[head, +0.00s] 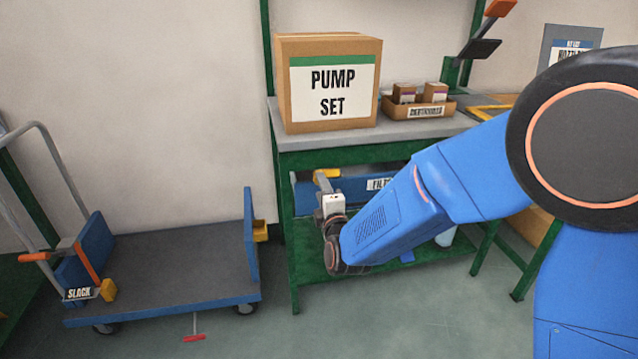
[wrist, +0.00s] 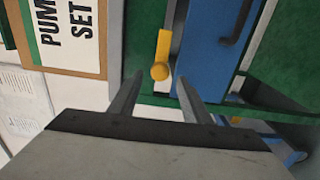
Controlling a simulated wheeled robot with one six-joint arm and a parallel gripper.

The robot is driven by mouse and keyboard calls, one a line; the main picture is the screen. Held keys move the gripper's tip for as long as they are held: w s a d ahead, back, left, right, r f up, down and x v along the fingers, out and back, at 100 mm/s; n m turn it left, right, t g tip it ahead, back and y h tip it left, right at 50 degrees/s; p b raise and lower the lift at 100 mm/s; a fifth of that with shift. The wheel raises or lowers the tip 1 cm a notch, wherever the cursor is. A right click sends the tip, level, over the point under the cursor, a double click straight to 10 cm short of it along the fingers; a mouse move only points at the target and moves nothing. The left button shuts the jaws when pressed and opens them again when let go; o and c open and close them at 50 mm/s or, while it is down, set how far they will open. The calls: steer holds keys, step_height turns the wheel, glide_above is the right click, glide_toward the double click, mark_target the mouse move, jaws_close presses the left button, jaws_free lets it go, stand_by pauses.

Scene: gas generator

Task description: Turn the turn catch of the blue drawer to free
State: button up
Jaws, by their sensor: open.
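The blue drawer (head: 378,183) sits under the bench top, with a partly hidden white label. Its blue front also shows in the wrist view (wrist: 205,55), with a dark handle (wrist: 240,28). The yellow turn catch (wrist: 163,50) is a short bar with a round knob, lying beside the drawer's edge in the wrist view. In the head view the catch (head: 327,174) shows just above my gripper (head: 330,192). In the wrist view my gripper (wrist: 160,78) is open, and the knob appears between its fingertips. I cannot tell whether they touch it.
The green bench (head: 290,240) carries a PUMP SET box (head: 332,105) and a small carton tray (head: 418,107). A blue trolley (head: 170,268) stands at the left, with a SLACK label on its strap gear. The floor (head: 420,310) in front is clear.

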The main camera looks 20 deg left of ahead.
steer(key=v, duration=1.2)
steer(key=shift+s, duration=0.15)
steer(key=w+d+r+m+g+h, duration=0.15)
steer(key=d+m, duration=0.45)
steer(key=d, duration=0.6)
steer(key=d+r+m+g+h, duration=0.25)
steer(key=d+m, duration=0.35)
steer(key=d, duration=0.6)
steer(key=s+d+f+m+g+h, duration=0.1)
steer(key=s+d+m+g+h, duration=0.4)
steer(key=s+d+m, duration=0.7)
steer(key=s+d+g, duration=0.1)
steer(key=s+d, duration=1)
steer(key=shift+f+h, duration=0.3)
steer(key=shift+f, duration=0.1)
steer(key=shift+c, duration=0.6)
